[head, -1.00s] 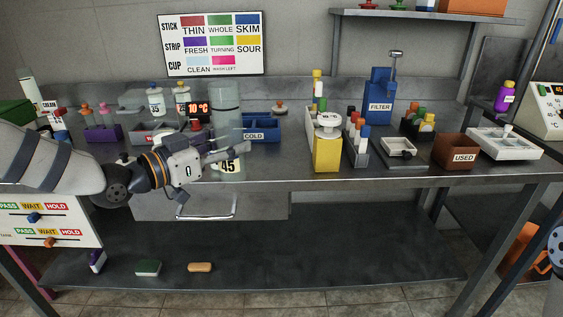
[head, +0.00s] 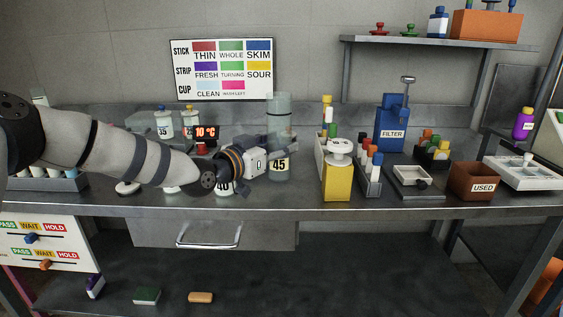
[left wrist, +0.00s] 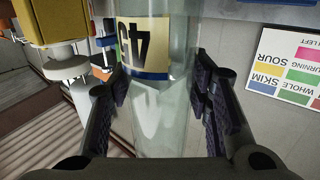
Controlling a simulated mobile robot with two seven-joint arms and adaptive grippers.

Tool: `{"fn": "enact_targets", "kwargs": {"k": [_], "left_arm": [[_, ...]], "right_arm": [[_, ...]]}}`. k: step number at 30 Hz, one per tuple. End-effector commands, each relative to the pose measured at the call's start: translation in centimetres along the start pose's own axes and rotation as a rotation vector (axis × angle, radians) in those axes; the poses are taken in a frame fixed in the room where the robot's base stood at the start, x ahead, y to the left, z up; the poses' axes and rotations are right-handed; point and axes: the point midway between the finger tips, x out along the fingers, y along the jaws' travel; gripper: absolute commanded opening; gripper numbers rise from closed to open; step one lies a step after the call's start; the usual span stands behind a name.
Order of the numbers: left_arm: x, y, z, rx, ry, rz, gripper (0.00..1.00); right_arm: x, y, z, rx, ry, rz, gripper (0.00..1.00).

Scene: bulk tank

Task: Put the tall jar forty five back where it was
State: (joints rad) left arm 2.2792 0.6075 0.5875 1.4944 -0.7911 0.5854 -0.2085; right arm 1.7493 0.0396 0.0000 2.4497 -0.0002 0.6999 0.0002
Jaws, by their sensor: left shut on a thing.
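The tall jar forty-five (head: 280,115) is a clear, pale-green glass cylinder with a cream 45 label near its lower end. My left gripper (head: 276,149) comes in from the left and is shut around it. In the left wrist view the jar (left wrist: 165,120) stands between the two dark finger pads, with its label upside down in the picture. The jar looks upright in the head view, over the bench left of the yellow-bodied dispenser (head: 337,182). I cannot tell whether its base touches the bench. My right gripper is not in view.
A jar labelled 40 (head: 223,187) is partly hidden under my left wrist. A jar labelled 35 (head: 165,129) and a red temperature display (head: 206,132) stand behind my arm. A grey rack (head: 372,182), blue filter stand (head: 391,125) and brown USED bin (head: 474,183) are to the right.

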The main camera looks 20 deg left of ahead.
Motion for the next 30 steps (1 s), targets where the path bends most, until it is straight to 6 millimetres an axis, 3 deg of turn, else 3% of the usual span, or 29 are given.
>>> {"fn": "enact_targets", "kwargs": {"k": [6,17,18,19,20,30], "left_arm": [[0.7,0.1,3.6,0.000,-0.001,0.000,0.00],[0.7,0.1,3.9,0.002,0.003,0.000,0.00],[0.6,0.1,3.8,0.002,0.002,0.000,0.54],[0.6,0.1,3.8,0.002,0.002,0.000,0.61],[0.6,0.1,3.8,0.002,0.002,0.000,0.65],[0.6,0.1,3.4,0.002,0.004,0.000,0.65]], "right_arm": [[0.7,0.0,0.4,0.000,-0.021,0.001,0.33],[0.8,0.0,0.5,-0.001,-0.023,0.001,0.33],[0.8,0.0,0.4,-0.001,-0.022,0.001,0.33],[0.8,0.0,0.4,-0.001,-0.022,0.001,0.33],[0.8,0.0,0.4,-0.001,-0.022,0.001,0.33],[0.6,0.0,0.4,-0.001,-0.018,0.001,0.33]]}}
